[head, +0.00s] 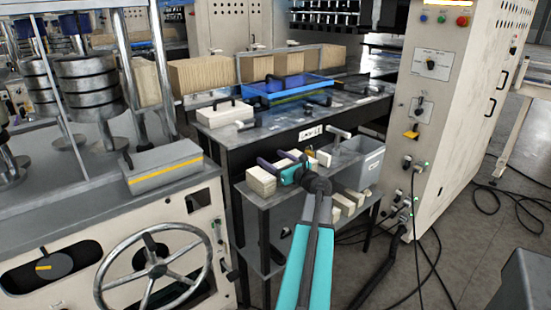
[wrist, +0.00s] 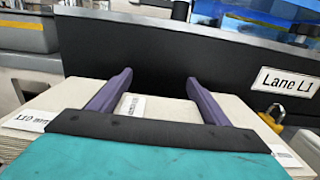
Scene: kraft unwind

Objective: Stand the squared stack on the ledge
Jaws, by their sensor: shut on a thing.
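My gripper hides the stack's middle. A dark shelf top (head: 285,197) shows below the stack; I cannot tell whether they touch or which surface is the ledge.
The panel bears a Lane L1 label (wrist: 288,82), with a brass padlock (wrist: 273,116) near the stack's right. A grey bin (head: 358,163) stands to the right. Pale blocks (head: 345,203) lie on the lower shelf.

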